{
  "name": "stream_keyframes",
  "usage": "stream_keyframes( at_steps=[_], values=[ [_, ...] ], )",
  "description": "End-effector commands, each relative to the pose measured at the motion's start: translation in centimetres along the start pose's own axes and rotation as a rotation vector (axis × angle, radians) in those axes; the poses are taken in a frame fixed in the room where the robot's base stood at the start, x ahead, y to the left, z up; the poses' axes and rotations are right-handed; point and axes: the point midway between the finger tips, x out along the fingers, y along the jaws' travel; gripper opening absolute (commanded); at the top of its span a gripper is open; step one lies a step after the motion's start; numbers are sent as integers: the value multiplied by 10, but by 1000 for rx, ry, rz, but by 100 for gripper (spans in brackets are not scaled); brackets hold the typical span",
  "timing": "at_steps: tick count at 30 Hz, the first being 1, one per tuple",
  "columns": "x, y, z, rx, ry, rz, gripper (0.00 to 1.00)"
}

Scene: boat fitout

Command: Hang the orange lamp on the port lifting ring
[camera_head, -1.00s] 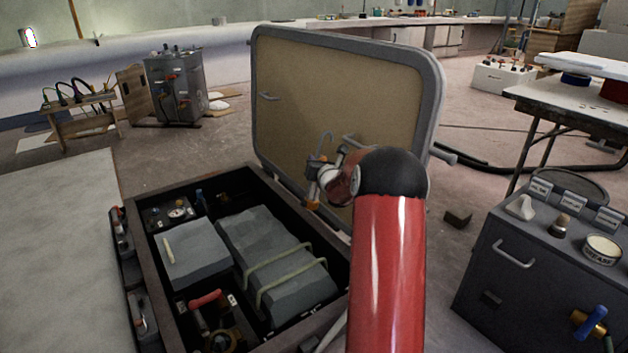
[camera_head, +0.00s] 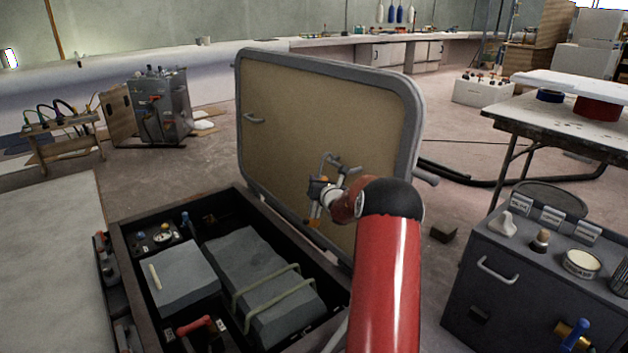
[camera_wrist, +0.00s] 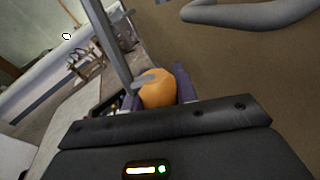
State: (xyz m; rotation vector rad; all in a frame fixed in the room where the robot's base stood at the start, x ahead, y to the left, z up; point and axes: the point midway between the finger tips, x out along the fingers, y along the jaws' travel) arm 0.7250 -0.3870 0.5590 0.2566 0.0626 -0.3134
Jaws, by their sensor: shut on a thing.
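My gripper (camera_head: 318,191) is in front of the raised hatch lid, right of the lid's middle. It is shut on the orange lamp (camera_wrist: 158,88), whose orange body shows between the fingers in the wrist view. A grey bar or hook (camera_wrist: 110,45) rises from the lamp. In the head view the lamp (camera_head: 313,223) is small and partly hidden by my gripper, with the grey hook above it. The lid carries a left grey ring (camera_head: 254,118) and a right ring (camera_head: 350,170) close by my gripper; no label shows which is port. I cannot tell whether the hook touches the right ring.
The tan lid (camera_head: 300,110) with grey rim stands upright behind an open locker (camera_head: 130,235) holding grey boxes. Open floor lies behind the lid.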

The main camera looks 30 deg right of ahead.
Motion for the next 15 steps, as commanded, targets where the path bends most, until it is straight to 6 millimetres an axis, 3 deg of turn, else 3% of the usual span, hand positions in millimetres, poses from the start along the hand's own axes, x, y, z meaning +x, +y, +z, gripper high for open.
stream_keyframes(
  at_steps=[15],
  values=[
    [16, -38, 3, 0, -3, 0, 0]
  ],
)
